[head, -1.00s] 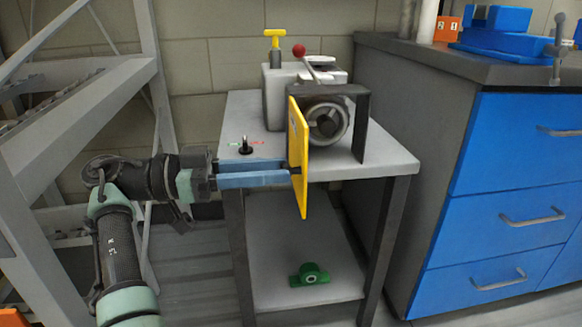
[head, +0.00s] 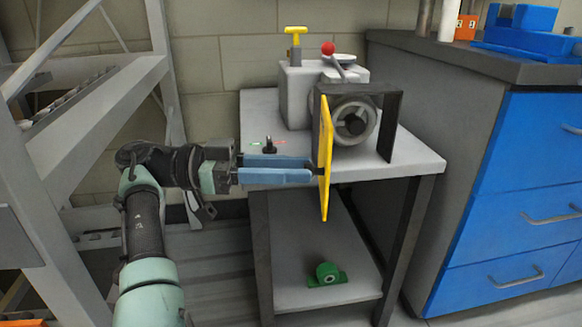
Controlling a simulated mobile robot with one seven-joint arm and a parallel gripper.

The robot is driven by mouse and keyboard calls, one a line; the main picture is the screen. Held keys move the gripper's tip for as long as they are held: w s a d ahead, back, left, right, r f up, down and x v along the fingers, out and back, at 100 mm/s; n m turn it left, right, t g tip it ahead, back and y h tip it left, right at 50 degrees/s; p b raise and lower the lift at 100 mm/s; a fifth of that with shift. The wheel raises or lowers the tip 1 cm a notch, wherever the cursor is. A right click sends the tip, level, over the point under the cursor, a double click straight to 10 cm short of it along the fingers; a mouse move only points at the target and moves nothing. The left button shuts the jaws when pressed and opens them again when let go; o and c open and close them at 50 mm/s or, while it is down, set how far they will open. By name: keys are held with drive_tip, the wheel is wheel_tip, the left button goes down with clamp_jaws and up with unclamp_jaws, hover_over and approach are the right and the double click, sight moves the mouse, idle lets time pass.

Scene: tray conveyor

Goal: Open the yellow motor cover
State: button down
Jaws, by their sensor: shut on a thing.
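The yellow motor cover (head: 326,165) is a thin panel seen nearly edge-on in the head view. It stands swung out from the left side of the dark frame (head: 392,125) around the motor, so the round grey motor face (head: 356,120) is exposed. My gripper (head: 318,170) reaches in from the left with its blue fingers at the cover. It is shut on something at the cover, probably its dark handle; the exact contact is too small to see.
The motor stands on a grey table (head: 420,160) with a small black switch (head: 269,145) near its left edge. A red-knobbed lever (head: 328,48) and a yellow T-handle (head: 296,31) rise behind. A green part (head: 327,274) lies on the lower shelf. Blue drawers (head: 525,150) stand right, a grey rack (head: 75,150) left.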

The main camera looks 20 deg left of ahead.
drive_tip(key=c, duration=0.6)
unclamp_jaws()
drive_tip(key=shift+f, duration=0.1)
drive_tip(key=shift+c, duration=0.2)
wheel_tip(320, 180, up, 10)
drive_tip(key=p, duration=0.5)
